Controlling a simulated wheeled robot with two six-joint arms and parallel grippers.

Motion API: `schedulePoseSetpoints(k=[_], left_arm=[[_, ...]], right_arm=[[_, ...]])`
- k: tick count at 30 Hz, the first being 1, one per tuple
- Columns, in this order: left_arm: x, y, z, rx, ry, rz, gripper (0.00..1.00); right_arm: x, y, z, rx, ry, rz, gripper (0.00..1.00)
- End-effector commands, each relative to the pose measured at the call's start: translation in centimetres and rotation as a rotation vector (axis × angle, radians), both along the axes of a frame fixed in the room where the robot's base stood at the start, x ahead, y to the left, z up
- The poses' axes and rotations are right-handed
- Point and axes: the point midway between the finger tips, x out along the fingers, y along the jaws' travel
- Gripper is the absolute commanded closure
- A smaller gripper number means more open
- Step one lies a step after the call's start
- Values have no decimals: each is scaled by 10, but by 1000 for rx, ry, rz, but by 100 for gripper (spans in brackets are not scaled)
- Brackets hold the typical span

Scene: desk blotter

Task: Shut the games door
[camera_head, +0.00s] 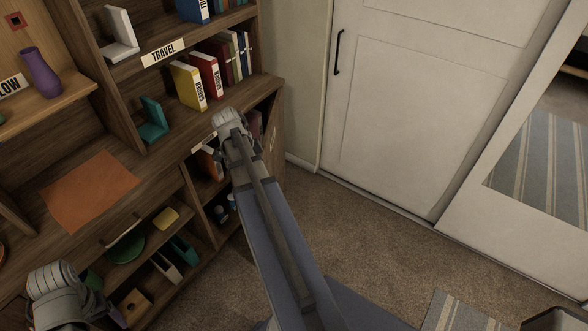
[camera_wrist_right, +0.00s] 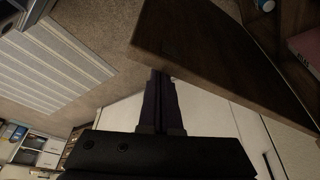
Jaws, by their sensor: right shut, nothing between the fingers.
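A dark wood door (camera_head: 274,138) stands open at the right end of the bookcase, beside a compartment with its contents partly visible. I cannot read a games label on it. In the right wrist view a dark wood panel (camera_wrist_right: 215,60), which looks like this door, slants across the upper right. My right gripper (camera_wrist_right: 160,72) is shut and empty, its fingertips at the panel's lower edge; I cannot tell if they touch. In the head view my right arm hides that gripper. My left gripper (camera_head: 98,308) is at the lower left by the bookcase; its fingers are unclear.
The bookcase (camera_head: 120,210) holds books, a teal bookend (camera_head: 153,120) and an orange mat (camera_head: 92,190). A yellow block (camera_head: 166,218) and several small items sit on lower shelves. A white sliding door (camera_head: 400,120) stands at the right. Carpet (camera_head: 350,235) between is clear.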

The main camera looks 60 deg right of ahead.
Motion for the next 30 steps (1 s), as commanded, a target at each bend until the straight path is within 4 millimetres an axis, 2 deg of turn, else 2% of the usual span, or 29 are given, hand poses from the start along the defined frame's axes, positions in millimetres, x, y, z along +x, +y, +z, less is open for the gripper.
schedulePoseSetpoints(k=[1, 3, 9, 12, 16, 21, 30], left_arm=[[0, 0, 0, 0, 0, 0, 28], [0, 0, 0, 0, 0, 0, 28], [0, 0, 0, 0, 0, 0, 28], [0, 0, 0, 0, 0, 0, 28], [0, 0, 0, 0, 0, 0, 28], [0, 0, 0, 0, 0, 0, 28], [0, 0, 0, 0, 0, 0, 28]], right_arm=[[26, 8, 0, 0, 1, 8, 100], [52, 19, 0, 0, 0, 6, 100], [115, 41, 0, 0, 0, 4, 100], [138, 47, 0, 0, 0, 3, 100], [161, 52, 0, 0, 0, 1, 100], [178, 55, 0, 0, 0, 0, 100], [184, 56, 0, 0, 0, -1, 100]])
